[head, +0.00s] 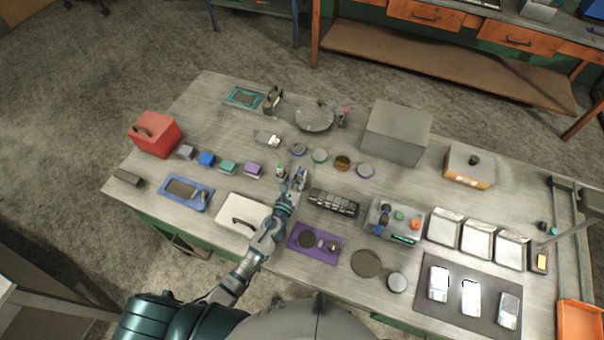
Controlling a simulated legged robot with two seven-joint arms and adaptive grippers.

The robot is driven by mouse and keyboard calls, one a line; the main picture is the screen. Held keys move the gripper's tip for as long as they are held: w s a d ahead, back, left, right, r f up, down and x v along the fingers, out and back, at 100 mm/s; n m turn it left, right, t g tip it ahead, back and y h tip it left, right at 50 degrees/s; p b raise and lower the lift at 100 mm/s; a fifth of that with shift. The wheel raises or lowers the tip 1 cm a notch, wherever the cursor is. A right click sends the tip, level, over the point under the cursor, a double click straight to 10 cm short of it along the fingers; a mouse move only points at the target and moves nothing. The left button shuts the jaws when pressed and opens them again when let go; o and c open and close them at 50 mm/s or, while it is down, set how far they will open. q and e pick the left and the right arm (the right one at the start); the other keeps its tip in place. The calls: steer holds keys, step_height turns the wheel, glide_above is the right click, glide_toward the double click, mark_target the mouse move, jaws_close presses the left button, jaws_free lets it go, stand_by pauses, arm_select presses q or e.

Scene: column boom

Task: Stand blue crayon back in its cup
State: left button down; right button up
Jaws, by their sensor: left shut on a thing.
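My left gripper (298,181) reaches in from the bottom and is over the middle of the table. It is shut on a small, thin bluish thing, which looks like the blue crayon; the fingers hide most of it. A small upright holder (281,171) with a whitish and reddish top stands just left of the fingertips. I cannot tell if it is the crayon's cup, or if the gripper touches it. My right gripper is not in view.
A white case (241,213) and a purple tray (316,243) flank my arm. A large grey box (395,132) stands at the back right.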

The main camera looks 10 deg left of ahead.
arm_select(q)
steer(key=shift+a, duration=0.3)
steer(key=c, duration=1.3)
jaws_free()
steer(key=shift+o, duration=1.3)
steer(key=shift+d, duration=0.1)
steer(key=shift+d+r, duration=0.1)
steer(key=shift+d, duration=0.3)
steer(key=shift+s, duration=0.15)
steer(key=s+a, duration=0.1)
steer(key=s, duration=0.6)
steer(key=s+a, duration=0.1)
steer(key=s, duration=0.2)
steer(key=shift+s+a, duration=0.3)
steer(key=shift+s, duration=0.3)
steer(key=shift+s+d, duration=0.1)
steer(key=shift+d, duration=0.25)
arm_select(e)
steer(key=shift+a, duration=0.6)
arm_select(q)
steer(key=shift+a, duration=0.4)
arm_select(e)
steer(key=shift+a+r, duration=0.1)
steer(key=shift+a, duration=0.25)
